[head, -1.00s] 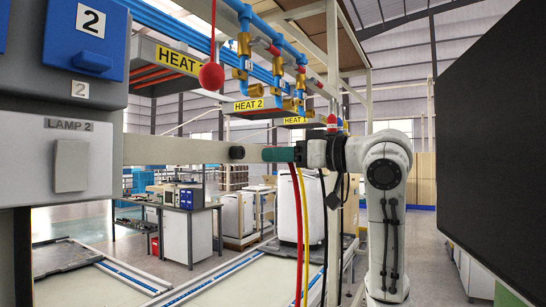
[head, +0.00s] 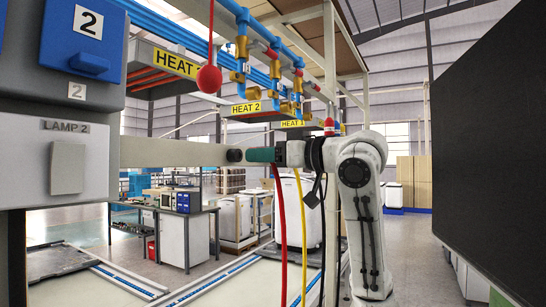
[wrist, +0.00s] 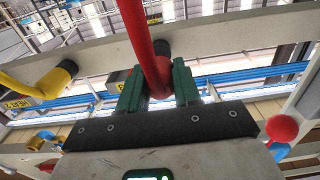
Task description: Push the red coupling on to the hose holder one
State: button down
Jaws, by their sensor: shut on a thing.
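My gripper (head: 262,154) has green fingers and is shut on the red coupling (wrist: 168,74) at the end of the red hose (wrist: 138,30). The red hose (head: 280,215) hangs down below the gripper in the head view. A black round holder stub (head: 235,155) sticks out from the pale beam, just left of the green fingers. The stub (wrist: 162,47) also shows behind the red hose in the wrist view. The coupling is at or very near the stub; the fingers and hose hide whether they touch.
A yellow hose (wrist: 30,80) ends at another black fitting (wrist: 66,68) on the beam. A red ball on a cord (head: 209,79) hangs above the beam. Blue pipes with brass valves (head: 241,75) run overhead. A dark panel (head: 495,150) stands at the right.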

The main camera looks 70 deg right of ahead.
jog(key=shift+x, duration=0.95)
jog(key=shift+w+d+p, duration=0.15)
jog(key=shift+w+p, duration=0.3)
dwell(2.3)
jog(key=c, duration=0.7)
grip_release()
jog(key=b+v, duration=0.2)
jog(key=v, duration=0.8)
jog(key=shift+s, duration=0.35)
